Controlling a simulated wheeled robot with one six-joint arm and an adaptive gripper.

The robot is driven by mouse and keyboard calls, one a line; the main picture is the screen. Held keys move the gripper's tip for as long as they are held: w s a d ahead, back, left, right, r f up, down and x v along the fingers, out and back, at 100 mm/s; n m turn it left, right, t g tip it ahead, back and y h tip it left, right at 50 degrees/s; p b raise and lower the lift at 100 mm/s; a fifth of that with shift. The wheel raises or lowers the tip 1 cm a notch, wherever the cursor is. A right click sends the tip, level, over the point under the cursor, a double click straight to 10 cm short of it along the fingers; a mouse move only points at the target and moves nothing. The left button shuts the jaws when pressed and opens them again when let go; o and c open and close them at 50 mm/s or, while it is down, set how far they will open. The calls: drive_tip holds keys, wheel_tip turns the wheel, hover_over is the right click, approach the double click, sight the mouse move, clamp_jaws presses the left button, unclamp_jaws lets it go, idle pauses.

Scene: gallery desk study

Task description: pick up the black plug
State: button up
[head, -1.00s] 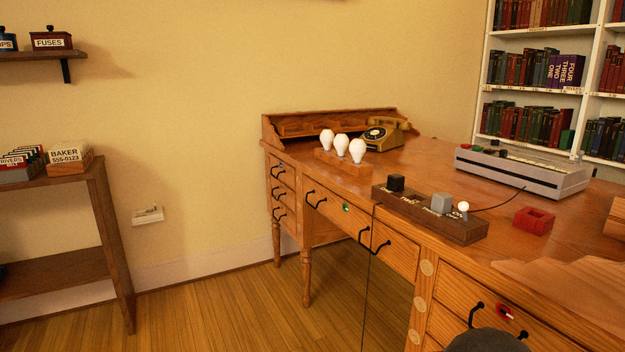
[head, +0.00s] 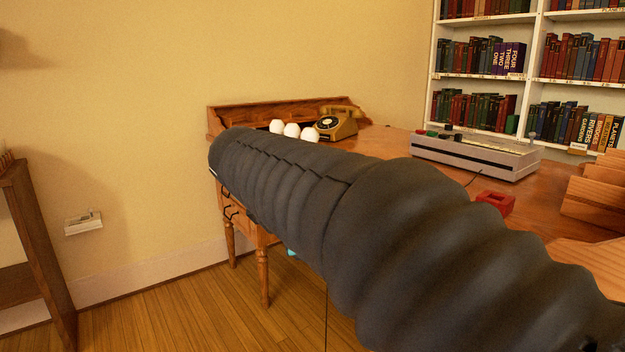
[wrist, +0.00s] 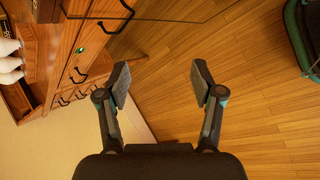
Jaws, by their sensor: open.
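I cannot make out the black plug in either current view. In the head view my dark ribbed arm crosses the desk (head: 385,143) and covers the area where a wooden strip with a black block stood. My gripper (wrist: 163,84) shows in the wrist view with its two fingers spread apart and nothing between them. It hangs over the wood floor, beside the desk's drawer fronts. In the head view the gripper itself is hidden or too dark to tell from the arm.
White bulbs (head: 292,131), a telephone (head: 337,122), a grey console (head: 475,155) and a red box (head: 495,202) stand on the desk. A white wall plate (head: 83,222) is at left. A dark green object (wrist: 304,35) is in the wrist view's top right.

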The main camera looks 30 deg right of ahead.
drive_tip(key=w+d+r+n+g+h+b, duration=0.2)
drive_tip(key=w+d+r+n+h, duration=0.55)
drive_tip(key=w+d, duration=0.5)
drive_tip(key=shift+n+g+y, duration=0.25)
drive_tip(key=shift+g+y, duration=0.05)
drive_tip(key=shift+y, duration=0.05)
drive_tip(key=x, duration=0.4)
drive_tip(key=w+b+x, duration=0.1)
drive_tip(key=x, duration=0.3)
drive_tip(key=b+x, duration=0.1)
drive_tip(key=x, duration=0.3)
drive_tip(key=shift+w+r, duration=0.2)
drive_tip(key=shift+r, duration=0.1)
clamp_jaws()
